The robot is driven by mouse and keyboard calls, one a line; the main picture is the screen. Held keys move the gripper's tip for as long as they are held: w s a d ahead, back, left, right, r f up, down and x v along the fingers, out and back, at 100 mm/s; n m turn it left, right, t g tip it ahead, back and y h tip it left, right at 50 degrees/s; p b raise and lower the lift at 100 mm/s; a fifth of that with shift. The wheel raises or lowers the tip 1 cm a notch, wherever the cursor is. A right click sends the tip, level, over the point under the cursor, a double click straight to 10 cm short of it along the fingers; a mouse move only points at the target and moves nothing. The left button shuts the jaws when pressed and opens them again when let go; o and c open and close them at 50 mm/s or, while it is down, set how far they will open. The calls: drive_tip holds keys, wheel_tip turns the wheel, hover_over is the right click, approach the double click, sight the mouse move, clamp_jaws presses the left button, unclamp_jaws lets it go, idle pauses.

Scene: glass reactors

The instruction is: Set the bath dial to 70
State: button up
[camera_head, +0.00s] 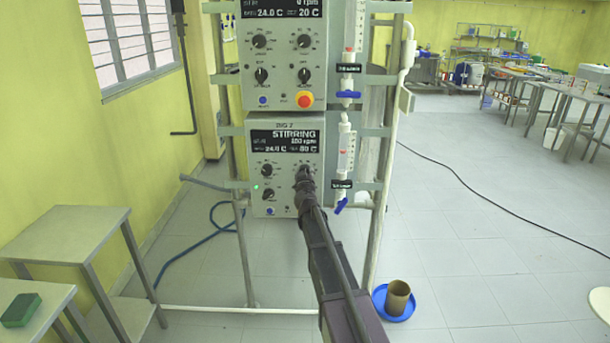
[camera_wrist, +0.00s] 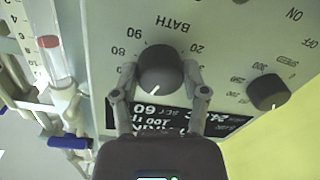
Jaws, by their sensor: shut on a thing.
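The bath dial (camera_wrist: 160,66) is a dark round knob on the lower control panel, labelled BATH, with 90, 80, 20 and 30 visible around it in the wrist view. Its white mark points toward the bottom of that view. My gripper (camera_wrist: 161,74) is shut on the dial, one finger on each side. In the head view my gripper (camera_head: 305,175) covers most of the dial. The panel's display (camera_head: 285,141) reads STIRRING; its set value looks like 60 in the wrist view, though the digits are small and partly hidden.
A speed knob (camera_wrist: 268,92) sits beside the bath dial. An upper panel (camera_head: 284,80) with a red button (camera_head: 305,99) is above. Blue-handled valves (camera_head: 341,205) stand close at right. A blue dish (camera_head: 394,303) with a brown beaker is on the floor.

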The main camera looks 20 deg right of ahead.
drive_tip(key=m, duration=0.3)
drive_tip(key=shift+m, duration=0.4)
drive_tip(key=shift+a+m+b, duration=0.1)
drive_tip(key=shift+m+b, duration=0.25)
drive_tip(key=shift+m, duration=1.85)
drive_tip(key=o, duration=1.1)
drive_tip(key=shift+o, duration=0.2)
drive_tip(key=v, duration=1.2)
drive_tip(key=shift+f, duration=0.1)
